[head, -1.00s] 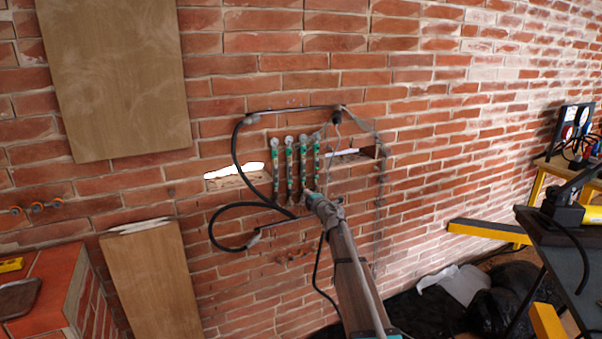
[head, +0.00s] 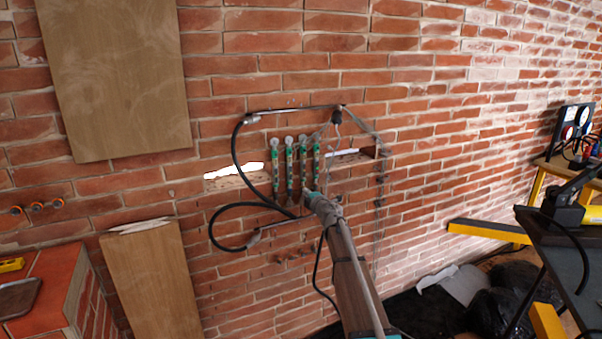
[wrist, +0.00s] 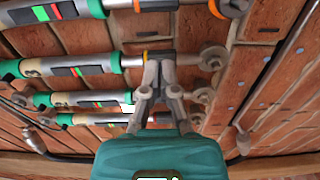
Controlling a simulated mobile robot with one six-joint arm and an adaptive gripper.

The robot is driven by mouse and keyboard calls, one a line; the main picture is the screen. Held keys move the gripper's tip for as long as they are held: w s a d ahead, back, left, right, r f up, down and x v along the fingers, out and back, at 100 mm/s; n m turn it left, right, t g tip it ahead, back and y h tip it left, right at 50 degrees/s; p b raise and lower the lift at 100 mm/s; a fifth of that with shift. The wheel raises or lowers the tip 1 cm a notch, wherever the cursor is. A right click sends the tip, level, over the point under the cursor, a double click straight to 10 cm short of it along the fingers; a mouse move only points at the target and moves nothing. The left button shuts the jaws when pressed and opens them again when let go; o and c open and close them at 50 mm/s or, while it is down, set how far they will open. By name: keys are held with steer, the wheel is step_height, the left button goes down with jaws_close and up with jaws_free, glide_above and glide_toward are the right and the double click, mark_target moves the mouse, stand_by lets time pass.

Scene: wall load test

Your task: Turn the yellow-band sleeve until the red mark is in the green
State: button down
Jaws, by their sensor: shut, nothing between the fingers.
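Several upright cylinders with green ends (head: 290,165) hang side by side on the brick wall in the head view. In the wrist view they lie sideways, with dark windows holding red and green marks. The second cylinder from the top (wrist: 75,70) shows its red and green marks side by side. An orange-yellow band (wrist: 144,56) shows on its rod end, close to my fingertips. Another orange band (wrist: 215,8) is at the top right; I cannot tell for certain which is the yellow one. My gripper (wrist: 160,64) is shut and empty beside that rod end; contact cannot be told.
Black hoses (head: 233,160) loop left of the cylinders. Round metal fixings (wrist: 213,57) sit on the wall close to my fingers. A table (head: 560,240) and yellow beam (head: 488,232) stand at the right.

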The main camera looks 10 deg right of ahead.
steer(key=shift+s+a, duration=0.1)
stand_by(0.7)
steer(key=shift+s+d, duration=0.2)
steer(key=shift+s, duration=0.3)
stand_by(0.4)
steer(key=v, duration=0.6)
steer(key=shift+s, duration=0.4)
steer(key=shift+d, duration=0.1)
stand_by(0.4)
